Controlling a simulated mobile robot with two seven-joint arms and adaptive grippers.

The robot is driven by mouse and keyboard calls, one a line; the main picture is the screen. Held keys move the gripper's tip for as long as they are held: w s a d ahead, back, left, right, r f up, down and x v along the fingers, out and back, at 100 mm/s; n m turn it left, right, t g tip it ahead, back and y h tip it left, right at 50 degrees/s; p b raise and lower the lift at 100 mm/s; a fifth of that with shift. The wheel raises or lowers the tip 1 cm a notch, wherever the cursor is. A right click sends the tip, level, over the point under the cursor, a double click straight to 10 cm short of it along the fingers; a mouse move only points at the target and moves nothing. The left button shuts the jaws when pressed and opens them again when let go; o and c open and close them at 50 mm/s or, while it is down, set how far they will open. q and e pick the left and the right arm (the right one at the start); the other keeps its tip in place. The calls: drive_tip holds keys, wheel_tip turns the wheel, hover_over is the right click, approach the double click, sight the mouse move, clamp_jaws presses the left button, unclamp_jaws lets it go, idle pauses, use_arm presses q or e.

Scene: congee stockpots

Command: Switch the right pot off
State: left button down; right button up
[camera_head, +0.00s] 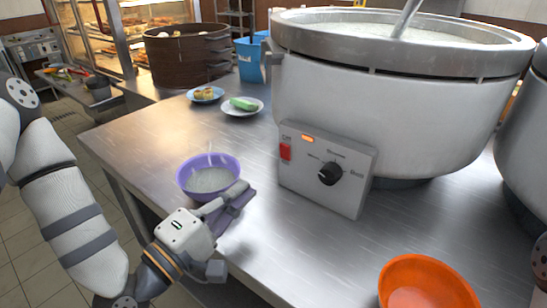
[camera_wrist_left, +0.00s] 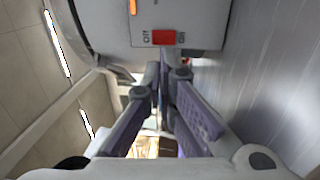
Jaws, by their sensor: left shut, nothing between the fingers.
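A large steel pot (camera_head: 400,115) with pale congee stands on the counter. Its control box (camera_head: 326,168) carries a red rocker switch (camera_head: 286,151), a glowing orange lamp (camera_head: 307,138) and a black knob (camera_head: 329,173). A second pot (camera_head: 522,150) is cut off at the right edge; its controls are out of view. My left gripper (camera_head: 241,194) is shut and empty, left of and apart from the box, its fingers pointing toward it. In the left wrist view the red switch (camera_wrist_left: 163,37) lies beyond the fingertips (camera_wrist_left: 165,72).
A purple bowl (camera_head: 208,178) sits right behind my left gripper. An orange bowl (camera_head: 425,283) is at the front right. Two small plates, one of them a white plate (camera_head: 239,107), and a brown steamer (camera_head: 187,56) stand farther back.

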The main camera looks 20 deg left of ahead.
sight(282, 150)
use_arm(q)
drive_tip(key=x, duration=1)
drive_tip(key=shift+w+d, duration=0.1)
drive_tip(key=shift+w, duration=0.1)
